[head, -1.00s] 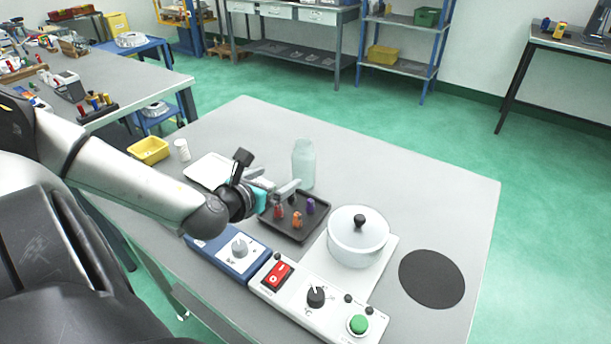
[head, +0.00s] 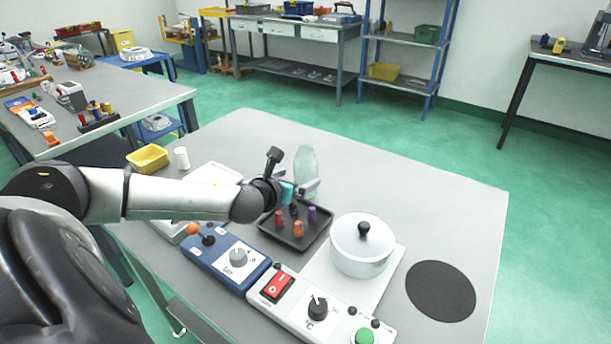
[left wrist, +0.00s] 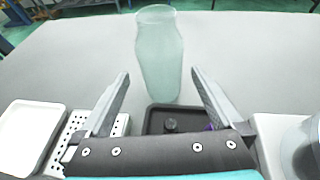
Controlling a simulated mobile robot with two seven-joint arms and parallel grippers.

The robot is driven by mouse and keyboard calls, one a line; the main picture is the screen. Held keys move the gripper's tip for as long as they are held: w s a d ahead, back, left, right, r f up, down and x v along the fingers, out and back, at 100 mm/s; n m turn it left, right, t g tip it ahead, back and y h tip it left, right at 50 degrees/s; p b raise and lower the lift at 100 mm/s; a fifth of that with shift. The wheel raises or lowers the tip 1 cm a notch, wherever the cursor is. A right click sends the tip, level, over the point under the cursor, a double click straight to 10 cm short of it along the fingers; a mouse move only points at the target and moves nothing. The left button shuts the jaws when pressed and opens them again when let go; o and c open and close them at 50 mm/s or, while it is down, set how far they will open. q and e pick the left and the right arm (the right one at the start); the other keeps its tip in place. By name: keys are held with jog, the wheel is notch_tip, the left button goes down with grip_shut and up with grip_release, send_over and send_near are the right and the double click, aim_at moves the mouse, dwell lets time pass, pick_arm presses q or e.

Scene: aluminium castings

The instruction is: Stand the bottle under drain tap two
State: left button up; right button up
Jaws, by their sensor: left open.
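A pale green translucent bottle (head: 305,165) stands upright on the grey table, behind a dark tray of coloured pegs. My left gripper (head: 307,189) is open at the bottle's lower part, in front of it in the head view. In the left wrist view the bottle (left wrist: 159,50) appears centred between the two spread fingers (left wrist: 160,76), with a visible gap on each side. I cannot tell how far it is between the fingertips. No drain tap can be made out in either view. My right gripper is not in view.
The dark peg tray (head: 290,240) lies below the gripper. A lidded white pot (head: 361,262) stands to its right, beside a black round mat (head: 441,291). Blue (head: 226,262) and white control boxes line the near side. The table behind and right of the bottle is clear.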

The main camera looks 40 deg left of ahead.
aim_at(305, 175)
pick_arm(q)
jog(key=shift+b+x, duration=0.7)
jog(key=shift+x, duration=1.9)
jog(key=shift+d, duration=0.1)
jog(key=c, duration=1.4)
